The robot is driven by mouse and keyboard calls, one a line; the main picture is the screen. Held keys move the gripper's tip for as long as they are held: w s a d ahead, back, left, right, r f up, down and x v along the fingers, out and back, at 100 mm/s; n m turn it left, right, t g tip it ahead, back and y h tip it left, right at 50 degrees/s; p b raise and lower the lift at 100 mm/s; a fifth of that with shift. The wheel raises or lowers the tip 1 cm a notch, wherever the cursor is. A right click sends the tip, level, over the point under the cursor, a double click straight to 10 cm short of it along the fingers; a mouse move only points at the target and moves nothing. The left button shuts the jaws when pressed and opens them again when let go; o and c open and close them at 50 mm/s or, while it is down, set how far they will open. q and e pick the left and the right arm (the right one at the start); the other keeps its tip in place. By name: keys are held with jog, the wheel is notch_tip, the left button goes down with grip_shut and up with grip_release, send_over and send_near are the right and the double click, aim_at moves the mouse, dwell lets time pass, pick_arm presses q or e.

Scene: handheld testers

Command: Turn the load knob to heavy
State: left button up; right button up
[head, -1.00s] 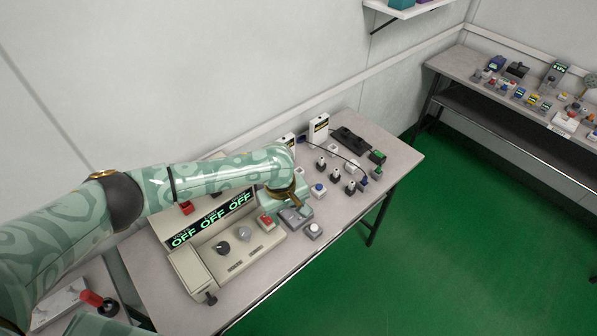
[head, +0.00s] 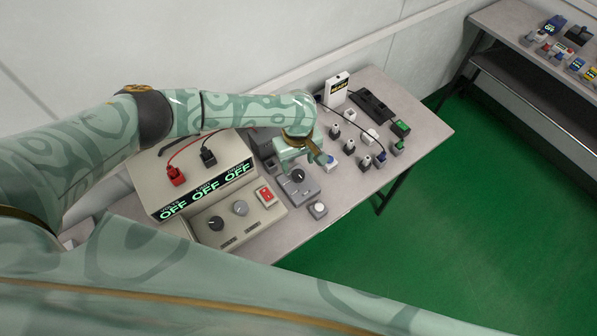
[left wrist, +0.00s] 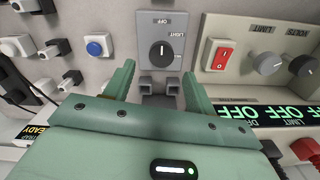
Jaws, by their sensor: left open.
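The load knob is a black dial (head: 298,175) on a grey box (head: 306,191) on the bench, right of the beige power supply. In the left wrist view the knob (left wrist: 162,55) shows a white pointer line aimed at the OFF label; a LIGHT label is beside it. The third label is too small to read or hidden. My left gripper (head: 303,161) is just behind and above the knob, pointing down. In the left wrist view its open fingers (left wrist: 157,70) stand either side of the box's near end, empty. My right gripper is out of view.
The beige power supply (head: 268,214) with OFF displays and a red switch (head: 265,196) stands close to the left. A white-button box (head: 318,208) is in front, a blue-button box (head: 333,162) to the right. Several black-and-white plugs (head: 350,115) stand farther back.

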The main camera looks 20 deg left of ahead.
aim_at(298, 173)
pick_arm(q)
notch_tip(298, 173, down, 5)
jog(key=shift+f+b, duration=0.1)
jog(key=shift+b, duration=0.8)
